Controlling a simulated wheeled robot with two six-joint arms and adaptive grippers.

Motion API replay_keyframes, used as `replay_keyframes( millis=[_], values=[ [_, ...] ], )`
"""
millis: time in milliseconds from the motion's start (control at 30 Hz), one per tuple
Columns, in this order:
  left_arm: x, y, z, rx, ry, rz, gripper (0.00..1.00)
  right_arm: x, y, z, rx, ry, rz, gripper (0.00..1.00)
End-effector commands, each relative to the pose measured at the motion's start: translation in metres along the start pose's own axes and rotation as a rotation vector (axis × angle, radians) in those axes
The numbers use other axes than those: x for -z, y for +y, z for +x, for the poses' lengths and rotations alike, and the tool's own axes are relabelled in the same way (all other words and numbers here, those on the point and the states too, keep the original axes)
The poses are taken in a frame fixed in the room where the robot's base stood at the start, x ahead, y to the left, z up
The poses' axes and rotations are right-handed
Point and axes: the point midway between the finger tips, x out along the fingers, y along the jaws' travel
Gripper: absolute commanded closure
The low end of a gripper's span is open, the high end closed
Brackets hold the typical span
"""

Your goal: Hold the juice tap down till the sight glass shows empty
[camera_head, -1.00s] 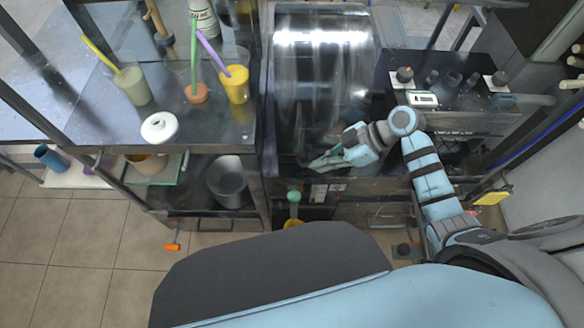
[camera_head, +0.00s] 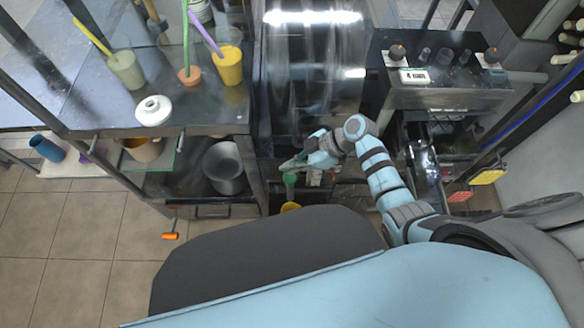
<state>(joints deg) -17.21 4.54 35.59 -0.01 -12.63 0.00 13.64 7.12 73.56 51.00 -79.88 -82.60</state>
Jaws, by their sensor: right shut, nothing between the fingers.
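My right gripper (camera_head: 288,167) is shut and empty at the front of the press, its fingertips pointing left. A small green upright piece (camera_head: 290,187), which looks like the juice tap, shows just below the fingertips. They overlap it closely in the picture; I cannot tell whether they touch it. A yellow container (camera_head: 290,206) sits below the green piece, partly hidden by my dark body edge. The clear curved cover of the press (camera_head: 312,70) stands behind. I cannot make out the sight glass. My left gripper is out of view.
The left counter holds a pale green cup (camera_head: 127,70), a yellow cup (camera_head: 228,66) and a white lidded pot (camera_head: 153,110). A metal pot (camera_head: 224,168) is on the shelf below. A dark console (camera_head: 440,72) stands to the right.

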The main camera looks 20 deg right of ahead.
Motion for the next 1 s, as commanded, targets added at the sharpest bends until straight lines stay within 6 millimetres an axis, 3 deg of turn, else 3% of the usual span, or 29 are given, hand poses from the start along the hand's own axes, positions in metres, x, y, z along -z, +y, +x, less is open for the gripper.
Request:
replay_keyframes(
  millis=[133,533,733,1000],
  values=[
    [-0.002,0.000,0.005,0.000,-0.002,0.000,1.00,-0.011,0.000,0.012,0.000,0.001,0.000,1.00],
    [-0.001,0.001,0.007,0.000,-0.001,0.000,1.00,-0.015,0.000,0.015,0.000,0.001,-0.002,1.00],
    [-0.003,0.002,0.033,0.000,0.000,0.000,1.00,-0.033,0.001,0.033,0.000,0.001,-0.001,1.00],
    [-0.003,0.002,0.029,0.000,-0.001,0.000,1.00,-0.033,-0.001,0.032,0.003,-0.003,0.002,1.00]
  ],
)
